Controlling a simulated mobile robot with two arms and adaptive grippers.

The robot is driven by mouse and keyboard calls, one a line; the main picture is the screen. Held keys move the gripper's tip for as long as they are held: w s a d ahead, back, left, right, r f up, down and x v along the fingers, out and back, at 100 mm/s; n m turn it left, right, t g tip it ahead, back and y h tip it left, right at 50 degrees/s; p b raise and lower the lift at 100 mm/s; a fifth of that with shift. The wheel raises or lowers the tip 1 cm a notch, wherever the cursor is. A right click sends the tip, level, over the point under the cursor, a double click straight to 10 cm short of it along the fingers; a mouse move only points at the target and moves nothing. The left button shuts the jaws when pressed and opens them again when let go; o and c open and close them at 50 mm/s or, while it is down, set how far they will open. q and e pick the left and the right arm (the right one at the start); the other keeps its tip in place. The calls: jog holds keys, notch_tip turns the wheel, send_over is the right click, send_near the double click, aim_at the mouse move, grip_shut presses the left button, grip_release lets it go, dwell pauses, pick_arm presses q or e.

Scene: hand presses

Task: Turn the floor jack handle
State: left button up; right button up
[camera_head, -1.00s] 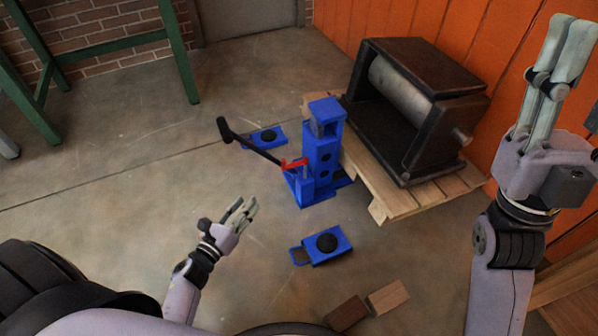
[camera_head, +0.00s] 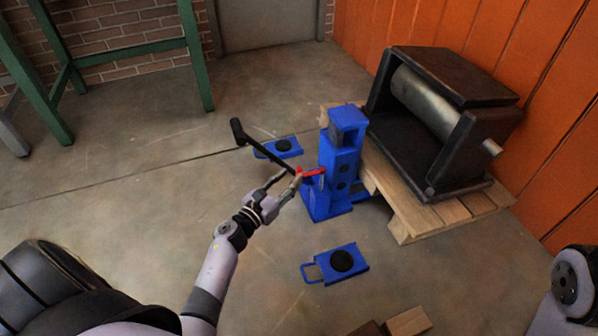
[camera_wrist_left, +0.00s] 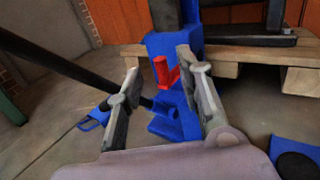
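The blue floor jack (camera_head: 342,160) stands upright on the concrete in front of the pallet. Its black handle (camera_head: 262,148) slants up and left from a red part (camera_head: 311,173) at its base, ending in a black grip. My left gripper (camera_head: 289,178) is open beside the handle's lower end, near the red part. In the left wrist view the open fingers (camera_wrist_left: 158,60) stand apart, with the red part (camera_wrist_left: 163,73) beyond them. The handle (camera_wrist_left: 60,62) comes from the left and passes behind the left finger. I cannot tell if they touch. My right gripper is out of view.
A dark roller press (camera_head: 440,120) sits on a wooden pallet (camera_head: 415,222) against the orange wall. Blue skates with black pads lie behind the jack (camera_head: 285,146) and in front of it (camera_head: 352,256). Wood blocks (camera_head: 408,323) lie at the bottom.

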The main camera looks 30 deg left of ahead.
aim_at(299, 169)
pick_arm(q)
jog(key=w, duration=0.3)
jog(key=w+b, duration=0.1)
jog(key=w, duration=0.1)
jog(key=shift+w+d, duration=0.3)
jog(key=shift+d, duration=0.05)
jog(key=shift+c, duration=0.5)
grip_shut()
